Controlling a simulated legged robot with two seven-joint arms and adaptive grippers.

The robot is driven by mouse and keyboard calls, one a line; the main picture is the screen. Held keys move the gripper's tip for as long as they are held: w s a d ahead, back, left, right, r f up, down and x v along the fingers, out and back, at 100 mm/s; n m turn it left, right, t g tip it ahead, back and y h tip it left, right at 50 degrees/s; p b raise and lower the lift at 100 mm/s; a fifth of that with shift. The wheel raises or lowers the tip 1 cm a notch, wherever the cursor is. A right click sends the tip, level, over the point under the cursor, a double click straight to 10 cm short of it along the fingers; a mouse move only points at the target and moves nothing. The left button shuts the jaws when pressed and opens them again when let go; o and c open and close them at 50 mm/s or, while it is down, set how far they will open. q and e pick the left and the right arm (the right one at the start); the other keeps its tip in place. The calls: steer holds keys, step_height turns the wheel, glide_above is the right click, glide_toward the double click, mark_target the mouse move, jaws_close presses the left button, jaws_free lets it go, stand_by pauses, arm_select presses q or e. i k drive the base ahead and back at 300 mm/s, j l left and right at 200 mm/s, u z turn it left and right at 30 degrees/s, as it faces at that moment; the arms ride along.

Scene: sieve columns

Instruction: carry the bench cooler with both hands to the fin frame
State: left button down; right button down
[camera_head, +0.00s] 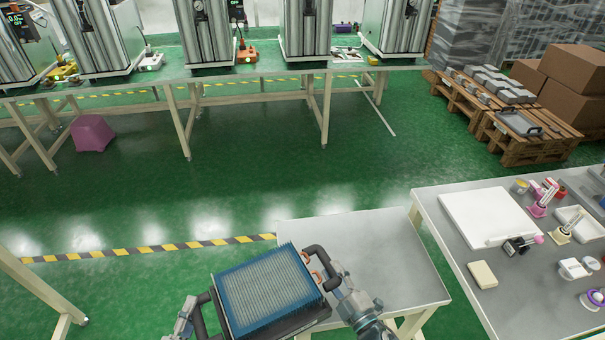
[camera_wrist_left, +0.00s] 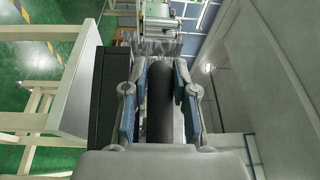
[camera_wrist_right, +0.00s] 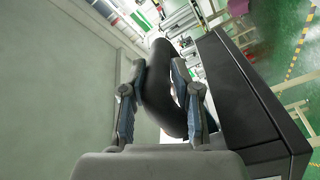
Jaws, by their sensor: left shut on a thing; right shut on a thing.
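The bench cooler (camera_head: 265,292) is a blue-rimmed block of grey fins on a dark base, with copper pipe ends and a black handle on each side. It is at the bottom centre of the head view, in front of a small grey table's near left part. My left gripper (camera_head: 188,318) is shut on its left handle, which shows between the fingers in the left wrist view (camera_wrist_left: 160,105). My right gripper (camera_head: 343,288) is shut on the right handle, seen in the right wrist view (camera_wrist_right: 160,90). I cannot tell which thing is the fin frame.
The small grey table (camera_head: 365,245) has a bare top. A lab bench (camera_head: 515,285) with a white board and small tools stands at right. A long bench (camera_head: 260,68) with tall metal columns runs across the back. Pallets (camera_head: 530,145) are at far right. Green floor lies open between.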

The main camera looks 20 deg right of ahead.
mark_target(481, 214)
steer(key=j+u, duration=0.35)
steer(key=i+j+u, duration=0.1)
steer(key=u, duration=0.25)
steer(key=i+j+u, duration=0.1)
steer(key=j+u, duration=0.25)
steer(key=i+j, duration=0.1)
steer(key=i, duration=0.3)
steer(key=i+j+z, duration=0.1)
steer(key=i, duration=0.35)
steer(key=i+l+z, duration=0.15)
steer(key=i+z, duration=1.1)
steer(key=i, duration=0.6)
steer(key=i+z, duration=0.3)
steer(key=i, duration=0.15)
steer(key=i+j+z, duration=0.3)
steer(key=i, duration=0.15)
steer(key=i+l+z, duration=0.1)
steer(key=i+z, duration=0.6)
steer(key=i+j+z, duration=0.1)
steer(key=i+z, duration=0.2)
steer(key=i+l+z, duration=0.15)
steer(key=i+z, duration=1.05)
steer(key=i, duration=0.2)
steer(key=i+z, duration=0.25)
steer(key=i, duration=0.2)
